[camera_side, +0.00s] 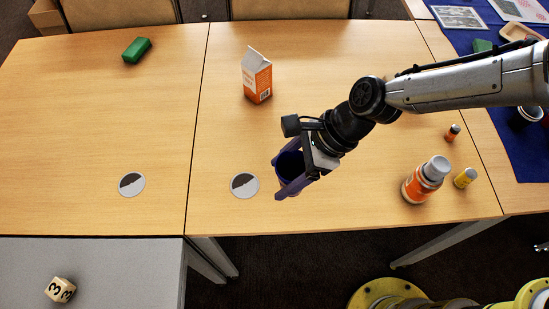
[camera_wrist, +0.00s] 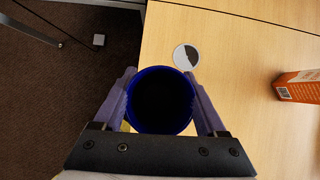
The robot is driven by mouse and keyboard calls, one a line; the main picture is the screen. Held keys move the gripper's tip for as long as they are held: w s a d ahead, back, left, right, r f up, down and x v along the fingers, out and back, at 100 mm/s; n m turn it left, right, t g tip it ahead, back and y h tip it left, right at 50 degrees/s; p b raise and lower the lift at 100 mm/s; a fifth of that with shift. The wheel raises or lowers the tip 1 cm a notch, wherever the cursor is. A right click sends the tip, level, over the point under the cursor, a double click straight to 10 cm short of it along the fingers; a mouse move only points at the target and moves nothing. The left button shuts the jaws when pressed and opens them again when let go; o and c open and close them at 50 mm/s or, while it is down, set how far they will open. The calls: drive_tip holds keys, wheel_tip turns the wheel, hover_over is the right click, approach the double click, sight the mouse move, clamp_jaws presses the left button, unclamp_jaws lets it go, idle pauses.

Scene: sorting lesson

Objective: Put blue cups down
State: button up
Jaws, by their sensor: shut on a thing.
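The coaster (camera_wrist: 186,57) lies just beyond the cup there.
An orange carton (camera_side: 257,77) stands behind the gripper. An orange bottle (camera_side: 425,180), a yellow bottle (camera_side: 465,178) and a small dark-capped bottle (camera_side: 452,133) stand at right. A green block (camera_side: 137,50) lies far left. The table's front edge is close to the cup.

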drive_tip(key=w+d+m+t, duration=0.2)
drive_tip(key=w+d+m, duration=0.3)
drive_tip(key=w+d, duration=0.3)
drive_tip(key=shift+t, duration=0.3)
drive_tip(key=shift+w+a+f, duration=4.3)
drive_tip(key=shift+w+f, duration=0.15)
drive_tip(key=shift+f, duration=1.55)
drive_tip(key=shift+f, duration=0.15)
drive_tip(key=o, duration=1.2)
drive_tip(key=shift+o, duration=0.2)
